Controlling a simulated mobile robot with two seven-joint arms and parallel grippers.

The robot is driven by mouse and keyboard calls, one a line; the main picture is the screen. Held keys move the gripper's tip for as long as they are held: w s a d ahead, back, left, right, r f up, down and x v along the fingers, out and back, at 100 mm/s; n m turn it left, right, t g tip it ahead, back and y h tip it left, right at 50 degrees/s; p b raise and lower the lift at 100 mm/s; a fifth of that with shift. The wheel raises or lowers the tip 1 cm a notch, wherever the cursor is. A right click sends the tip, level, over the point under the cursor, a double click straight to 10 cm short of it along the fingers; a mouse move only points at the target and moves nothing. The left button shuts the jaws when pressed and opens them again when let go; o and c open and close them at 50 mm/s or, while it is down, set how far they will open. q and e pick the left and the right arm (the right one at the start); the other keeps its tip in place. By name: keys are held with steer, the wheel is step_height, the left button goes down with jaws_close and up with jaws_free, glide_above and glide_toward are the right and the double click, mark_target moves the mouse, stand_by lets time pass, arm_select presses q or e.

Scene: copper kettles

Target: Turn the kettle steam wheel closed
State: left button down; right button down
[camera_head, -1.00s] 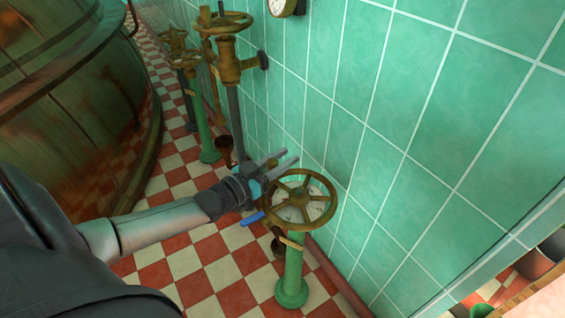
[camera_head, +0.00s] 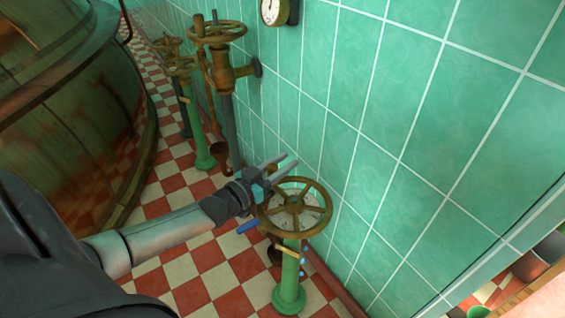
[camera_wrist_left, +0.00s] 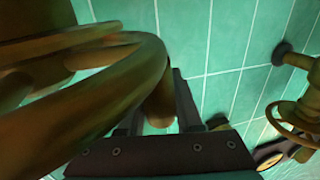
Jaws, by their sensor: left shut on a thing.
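The brass-brown steam wheel (camera_head: 325,222) is a spoked handwheel lying nearly flat on top of a green post (camera_head: 290,285) beside the tiled wall. My left gripper (camera_head: 276,172) is at the far left part of its rim, with its fingers pointing toward the wall. In the left wrist view the thick rim (camera_wrist_left: 130,85) fills the left side and passes between the fingers (camera_wrist_left: 158,112) of the left gripper, which is shut on it. The exact contact is partly hidden by the rim. My right gripper is in neither view.
The green tiled wall (camera_head: 400,130) stands close behind the wheel. Other valve wheels (camera_head: 218,32) on posts line the wall farther off. A large copper kettle (camera_head: 60,110) stands at left. A round gauge (camera_head: 270,11) hangs on the wall. Checkered floor (camera_head: 185,255) lies between.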

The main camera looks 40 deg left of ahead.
arm_select(q)
steer(key=shift+s+d+f+h, duration=0.1)
steer(key=shift+s+d+h, duration=0.1)
steer(key=shift+d, duration=0.35)
steer(key=shift+s+d+f+h, duration=0.1)
steer(key=shift+d+h, duration=0.1)
steer(key=shift+d, duration=0.3)
steer(key=c, duration=1)
jaws_free()
steer(key=shift+o, duration=0.8)
steer(key=shift+d+r, duration=0.15)
steer(key=shift+d, duration=0.05)
steer(key=shift+o, duration=1.2)
steer(key=shift+a, duration=0.2)
steer(key=shift+s+a+p, duration=0.5)
steer(key=shift+s+a, duration=0.4)
steer(key=shift+s, duration=0.25)
steer(key=s+a+p, duration=0.3)
steer(key=s+a, duration=0.6)
steer(key=s, duration=0.2)
steer(key=shift+s, duration=0.3)
